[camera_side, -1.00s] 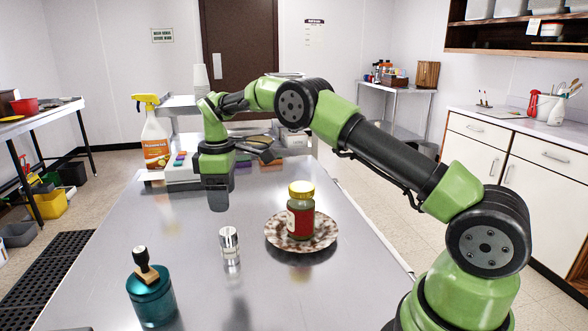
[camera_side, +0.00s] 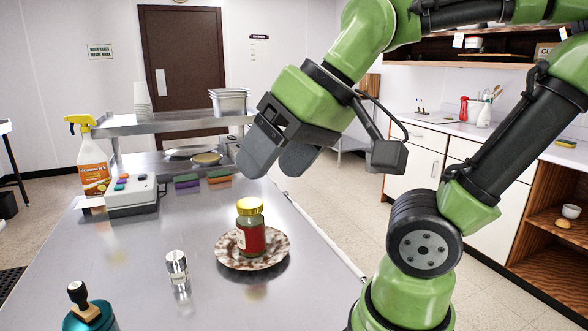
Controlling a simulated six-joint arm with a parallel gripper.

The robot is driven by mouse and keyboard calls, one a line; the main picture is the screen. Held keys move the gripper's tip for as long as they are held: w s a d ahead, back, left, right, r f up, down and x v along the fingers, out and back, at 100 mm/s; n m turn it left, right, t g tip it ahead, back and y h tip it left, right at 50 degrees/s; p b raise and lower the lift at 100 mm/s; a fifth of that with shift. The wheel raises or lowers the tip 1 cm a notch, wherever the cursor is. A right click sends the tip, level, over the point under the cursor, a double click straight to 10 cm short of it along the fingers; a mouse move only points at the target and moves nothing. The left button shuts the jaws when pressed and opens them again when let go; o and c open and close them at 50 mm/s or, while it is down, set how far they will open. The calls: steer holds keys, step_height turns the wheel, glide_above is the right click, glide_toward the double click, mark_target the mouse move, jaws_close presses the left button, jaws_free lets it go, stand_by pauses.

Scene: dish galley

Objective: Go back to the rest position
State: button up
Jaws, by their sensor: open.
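My gripper (camera_side: 275,160) is raised above the steel table (camera_side: 135,245), up and to the right of the jar. Its jaws are open and nothing is seen between them. The jar (camera_side: 250,238) has a yellow lid and a red label, and stands upright on a brown speckled plate (camera_side: 228,256). The gripper is apart from the jar and the plate.
A spray bottle (camera_side: 92,165), a white device with coloured buttons (camera_side: 132,193) and sponges (camera_side: 187,181) sit towards the back.

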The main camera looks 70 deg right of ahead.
steer(key=shift+s+a+f+m, duration=0.1)
steer(key=shift+s+f+m, duration=0.1)
steer(key=shift+s+f, duration=0.25)
steer(key=shift+s+f+m, duration=0.2)
steer(key=shift+s, duration=0.4)
stand_by(0.4)
